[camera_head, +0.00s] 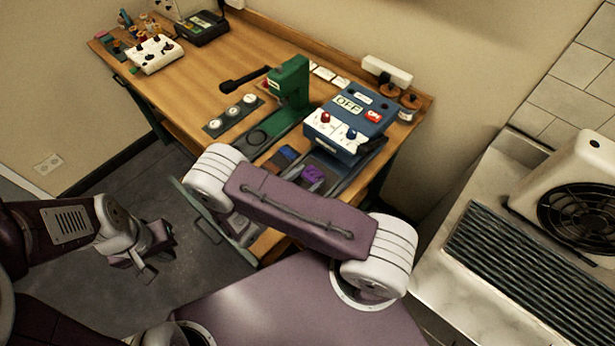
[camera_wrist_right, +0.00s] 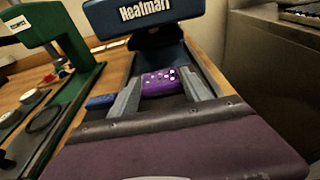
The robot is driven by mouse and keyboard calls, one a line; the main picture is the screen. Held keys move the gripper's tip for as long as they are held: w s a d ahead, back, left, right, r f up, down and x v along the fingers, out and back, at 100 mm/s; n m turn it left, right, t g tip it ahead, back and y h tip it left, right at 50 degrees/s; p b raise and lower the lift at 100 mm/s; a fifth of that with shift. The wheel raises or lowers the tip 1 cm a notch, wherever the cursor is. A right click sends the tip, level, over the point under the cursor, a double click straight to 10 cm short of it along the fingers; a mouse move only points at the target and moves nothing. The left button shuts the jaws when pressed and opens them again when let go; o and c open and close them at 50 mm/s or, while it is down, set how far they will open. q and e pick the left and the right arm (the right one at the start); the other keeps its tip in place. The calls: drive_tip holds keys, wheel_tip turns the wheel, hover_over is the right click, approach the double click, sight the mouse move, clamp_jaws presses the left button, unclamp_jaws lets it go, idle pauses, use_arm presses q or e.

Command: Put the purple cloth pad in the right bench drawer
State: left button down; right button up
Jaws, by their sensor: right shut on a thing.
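The purple cloth pad (camera_head: 312,174) shows just beyond my right forearm at the bench's right part. In the right wrist view the pad (camera_wrist_right: 160,84), with pale dots, sits between the two grey fingers of my right gripper (camera_wrist_right: 162,77), which is shut on it. In the head view my right arm hides most of that gripper. The right bench drawer (camera_head: 203,212) appears pulled out at the bench front, partly covered by my arm. My left gripper (camera_head: 146,258) hangs empty over the floor, left of the drawer; its jaw gap is unclear.
A blue box with buttons (camera_head: 345,125) stands close behind the pad. A green press (camera_head: 289,85) stands to its left. A blue pad (camera_head: 283,156) lies beside the purple one. A plate with round dials (camera_head: 232,113) lies further left. A metal counter (camera_head: 470,215) stands at right.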

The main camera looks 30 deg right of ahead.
drive_tip(key=shift+f, duration=0.1)
drive_tip(key=shift+f, duration=0.15)
drive_tip(key=o, duration=1.3)
drive_tip(key=shift+o, duration=0.2)
